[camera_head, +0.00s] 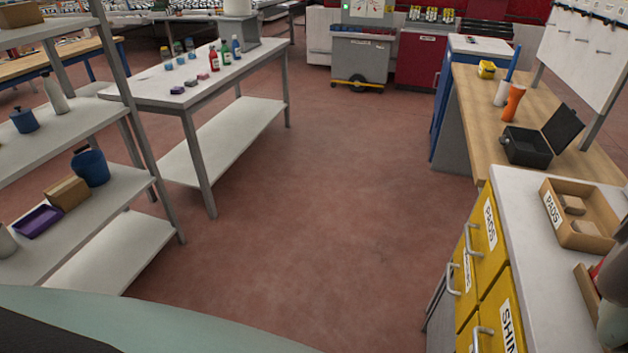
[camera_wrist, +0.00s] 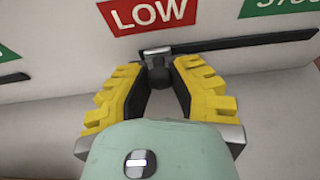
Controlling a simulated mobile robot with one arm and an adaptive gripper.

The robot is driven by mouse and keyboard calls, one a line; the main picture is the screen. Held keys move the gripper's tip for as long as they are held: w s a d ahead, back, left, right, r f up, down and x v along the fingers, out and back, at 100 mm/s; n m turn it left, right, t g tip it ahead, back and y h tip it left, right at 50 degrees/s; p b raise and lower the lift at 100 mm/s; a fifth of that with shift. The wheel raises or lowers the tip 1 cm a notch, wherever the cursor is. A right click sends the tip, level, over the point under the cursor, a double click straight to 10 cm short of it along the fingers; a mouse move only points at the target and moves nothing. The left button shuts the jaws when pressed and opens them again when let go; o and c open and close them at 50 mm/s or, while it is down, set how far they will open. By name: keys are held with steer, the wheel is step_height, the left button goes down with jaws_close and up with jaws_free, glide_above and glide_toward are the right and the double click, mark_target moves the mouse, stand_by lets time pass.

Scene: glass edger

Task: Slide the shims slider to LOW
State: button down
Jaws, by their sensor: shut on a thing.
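In the wrist view, the slider's knob (camera_wrist: 160,76), dark and round with a grey metal piece behind it, sits on a dark slot (camera_wrist: 250,43) in a pale panel. It stands just below a red label reading LOW (camera_wrist: 150,12). My gripper (camera_wrist: 161,70) has its yellow fingers closed around the knob, one on each side. A green label (camera_wrist: 285,5), partly cut off, is at the top right, over the slot's right stretch. The slider does not show in the head view.
In the head view, a yellow drawer cabinet (camera_head: 489,262) with PADS and partly cut SHIM labels stands at the lower right. A cardboard PADS box (camera_head: 598,192) is on top. A workbench (camera_head: 468,105) is behind it. A grey table (camera_head: 150,92) and shelves are left. The middle floor is clear.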

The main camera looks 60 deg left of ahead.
steer(key=shift+a, duration=0.2)
steer(key=c, duration=0.8)
jaws_free()
steer(key=shift+w, duration=0.1)
steer(key=shift+d, duration=0.1)
steer(key=shift+r, duration=0.1)
